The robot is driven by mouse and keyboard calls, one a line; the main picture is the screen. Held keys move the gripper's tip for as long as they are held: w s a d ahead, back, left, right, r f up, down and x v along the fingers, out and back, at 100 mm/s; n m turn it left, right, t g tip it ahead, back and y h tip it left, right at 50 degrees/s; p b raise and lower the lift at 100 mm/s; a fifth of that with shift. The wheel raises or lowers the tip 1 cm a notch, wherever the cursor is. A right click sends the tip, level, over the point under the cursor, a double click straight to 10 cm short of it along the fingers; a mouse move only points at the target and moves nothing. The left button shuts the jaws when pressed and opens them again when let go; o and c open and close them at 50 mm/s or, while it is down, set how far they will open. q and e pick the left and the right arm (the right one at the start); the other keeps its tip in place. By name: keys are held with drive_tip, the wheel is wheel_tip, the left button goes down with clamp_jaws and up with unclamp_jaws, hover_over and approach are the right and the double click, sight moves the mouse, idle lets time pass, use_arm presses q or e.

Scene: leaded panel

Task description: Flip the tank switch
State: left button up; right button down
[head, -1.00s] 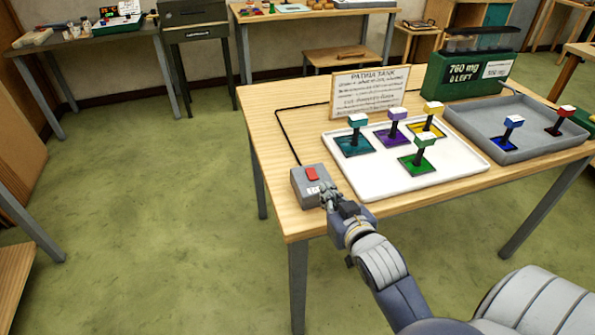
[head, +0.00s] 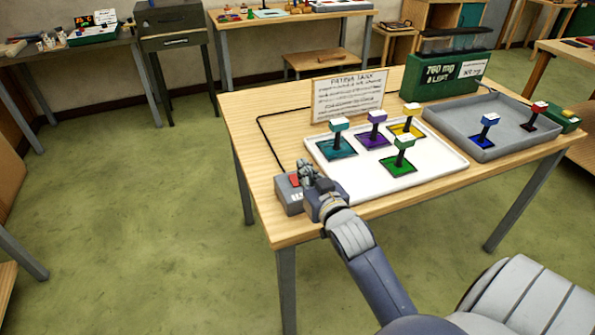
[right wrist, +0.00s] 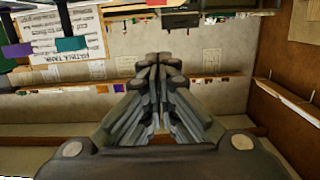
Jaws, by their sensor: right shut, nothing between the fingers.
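The tank switch is a grey box (head: 286,197) with a red rocker (head: 294,181) on top, at the table's front left corner. A black cable runs from it to behind the sign. My right gripper (head: 305,168) is shut and empty. In the head view it overlaps the right part of the box and partly hides the red rocker; I cannot tell whether it touches. In the right wrist view its closed fingers (right wrist: 160,70) have nothing between them, and the switch does not show. My left gripper is not in view. The Patina Tank sign (head: 348,96) stands behind.
A white tray (head: 440,163) with several coloured glass pieces on stands lies right of the switch. A grey tray (head: 510,143) with blue and red pieces is beyond it. A green tank unit (head: 420,82) reads 760 mg. Green floor is open at left.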

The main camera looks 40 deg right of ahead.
hover_over(297, 183)
drive_tip(key=shift+d+f+p, duration=0.1)
drive_tip(key=shift+f+p, duration=0.2)
drive_tip(key=shift+p, duration=0.1)
wheel_tip(297, 183, down, 3)
drive_tip(key=shift+r, duration=0.15)
drive_tip(key=shift+f, duration=0.65)
